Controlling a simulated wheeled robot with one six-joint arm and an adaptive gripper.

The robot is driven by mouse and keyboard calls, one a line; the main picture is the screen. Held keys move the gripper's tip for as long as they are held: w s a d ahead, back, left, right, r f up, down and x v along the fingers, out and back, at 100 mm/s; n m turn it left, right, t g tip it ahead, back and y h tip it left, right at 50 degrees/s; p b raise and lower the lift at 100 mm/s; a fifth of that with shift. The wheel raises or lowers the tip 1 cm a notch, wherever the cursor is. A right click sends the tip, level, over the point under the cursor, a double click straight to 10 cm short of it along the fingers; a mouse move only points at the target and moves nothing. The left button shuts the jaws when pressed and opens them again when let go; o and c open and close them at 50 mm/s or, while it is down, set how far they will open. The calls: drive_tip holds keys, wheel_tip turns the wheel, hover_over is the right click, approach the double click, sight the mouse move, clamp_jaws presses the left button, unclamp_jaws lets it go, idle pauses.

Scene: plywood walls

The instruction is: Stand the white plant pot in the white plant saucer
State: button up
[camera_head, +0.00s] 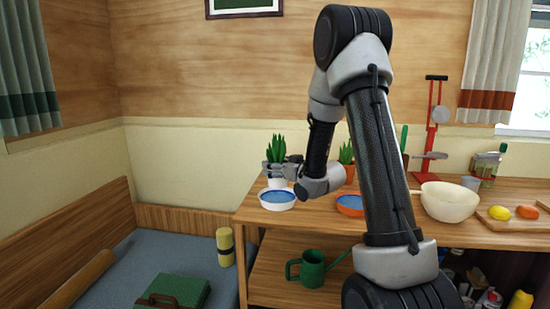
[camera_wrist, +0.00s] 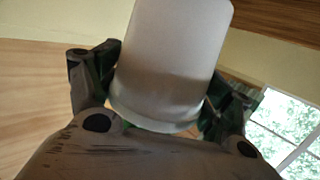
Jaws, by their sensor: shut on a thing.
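The white plant pot (camera_head: 277,182) holds a spiky green plant and looks upright in the head view. My gripper (camera_head: 284,170) is shut on it near its upper part. In the wrist view the pale pot (camera_wrist: 172,60) fills the space between my two fingers (camera_wrist: 163,92). The white plant saucer (camera_head: 277,205), blue inside, sits near the left front edge of the wooden bench, just below and in front of the pot in the head view. The saucer's far rim is close to the pot's base; I cannot tell whether they touch.
An orange saucer (camera_head: 350,211), blue inside, stands to the right, with an orange plant pot (camera_head: 349,174) behind it, partly hidden by my arm. Further right are a cream bowl (camera_head: 449,202), a board with fruit (camera_head: 515,221) and a red stand (camera_head: 432,130).

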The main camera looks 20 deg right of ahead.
sight(285, 184)
drive_tip(key=shift+w+f, duration=0.15)
drive_tip(key=shift+f, duration=2.8)
drive_tip(key=o, duration=1.4)
drive_tip(key=shift+f, duration=0.1)
drive_tip(key=v, duration=0.7)
drive_tip(key=shift+s, duration=0.3)
